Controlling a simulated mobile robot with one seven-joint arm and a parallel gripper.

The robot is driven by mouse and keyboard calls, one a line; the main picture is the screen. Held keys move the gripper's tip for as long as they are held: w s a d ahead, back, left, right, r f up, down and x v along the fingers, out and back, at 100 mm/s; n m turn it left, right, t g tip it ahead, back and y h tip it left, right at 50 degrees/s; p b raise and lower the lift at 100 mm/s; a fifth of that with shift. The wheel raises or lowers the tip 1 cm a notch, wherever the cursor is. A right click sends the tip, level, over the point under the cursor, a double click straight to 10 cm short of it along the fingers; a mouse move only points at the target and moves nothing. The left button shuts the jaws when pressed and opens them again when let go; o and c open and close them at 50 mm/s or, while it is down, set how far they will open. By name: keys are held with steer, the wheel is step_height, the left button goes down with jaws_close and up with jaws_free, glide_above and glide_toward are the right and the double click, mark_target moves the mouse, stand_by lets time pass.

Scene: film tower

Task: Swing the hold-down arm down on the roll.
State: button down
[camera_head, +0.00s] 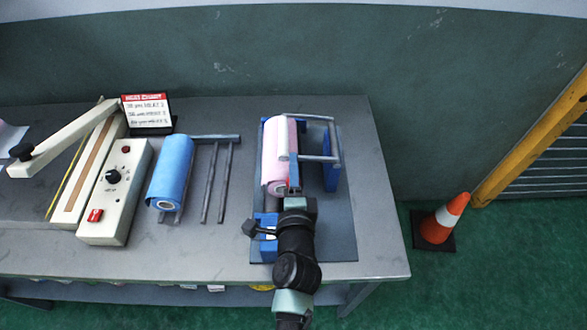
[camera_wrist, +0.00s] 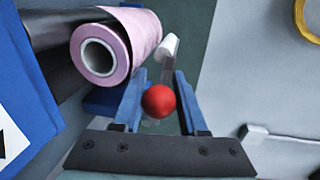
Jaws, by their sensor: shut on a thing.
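The pink film roll (camera_head: 272,150) sits in a blue stand on the bench. In the wrist view its white core end (camera_wrist: 98,57) faces me. The grey hold-down arm (camera_head: 316,158) reaches from the right of the stand, and its pale roller (camera_head: 283,138) shows over the roll's right side. I cannot tell whether the roller touches the roll. In the wrist view the roller's end (camera_wrist: 170,45) is beside the roll. The arm's red ball knob (camera_wrist: 158,101) is between my fingers. My gripper (camera_head: 293,188) is shut on this knob at the roll's near end.
A blue roll (camera_head: 172,168) lies on a grey rack (camera_head: 216,180) to the left. Further left stand a heat sealer (camera_head: 115,190) with a raised lever and a small sign (camera_head: 147,112). The bench (camera_head: 362,262) is clear at its right end. A traffic cone (camera_head: 446,216) stands on the floor.

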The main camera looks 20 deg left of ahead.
steer(key=c, duration=0.5)
jaws_free()
